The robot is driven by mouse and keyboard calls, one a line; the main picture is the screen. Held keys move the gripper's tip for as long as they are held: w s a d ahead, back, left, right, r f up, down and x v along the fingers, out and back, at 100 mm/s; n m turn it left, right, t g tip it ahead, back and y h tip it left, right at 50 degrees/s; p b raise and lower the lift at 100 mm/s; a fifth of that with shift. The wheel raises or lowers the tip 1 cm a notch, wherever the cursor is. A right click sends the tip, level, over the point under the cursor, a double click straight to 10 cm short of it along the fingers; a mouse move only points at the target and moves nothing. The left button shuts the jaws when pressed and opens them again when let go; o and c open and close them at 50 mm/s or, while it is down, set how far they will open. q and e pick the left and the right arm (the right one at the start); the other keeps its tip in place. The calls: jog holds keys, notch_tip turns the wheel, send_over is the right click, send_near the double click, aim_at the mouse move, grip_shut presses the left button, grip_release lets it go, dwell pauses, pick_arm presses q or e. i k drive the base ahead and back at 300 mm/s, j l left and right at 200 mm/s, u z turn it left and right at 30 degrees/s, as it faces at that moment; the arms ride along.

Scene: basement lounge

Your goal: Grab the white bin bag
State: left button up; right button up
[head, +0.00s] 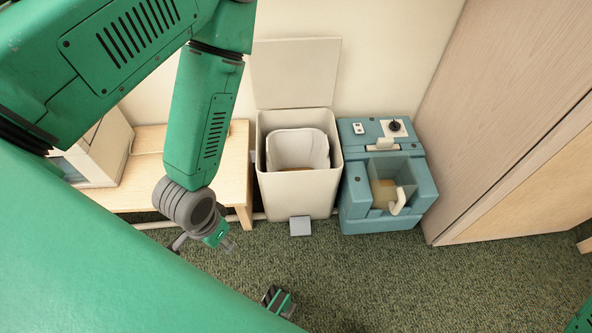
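The white bin bag (298,147) lines the inside of a cream bin (296,194). Its upper edge stands up inside the rim, and something brown shows low inside it. The bin stands upright against the wall with its lid (296,73) raised. My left gripper (205,241) is in front and to the left of the bin, apart from the bag, pointing down. Its fingers look spread with nothing between them, though the wrist partly hides them. I cannot make out my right gripper.
A teal machine (386,182) stands close to the right of the bin. A wooden bench (235,168) with a pale box-like object (101,150) is on the left. A wooden cabinet (505,130) is at right. Green carpet (400,280) in front is mostly free.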

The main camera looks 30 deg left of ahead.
aim_at(305, 149)
jog(key=i+j+u, duration=0.2)
jog(key=j+u, duration=0.15)
jog(key=j, duration=0.15)
jog(key=i+j+u, duration=0.3)
jog(key=j, duration=0.15)
jog(key=i+j+u, duration=0.2)
jog(key=j+u, duration=0.15)
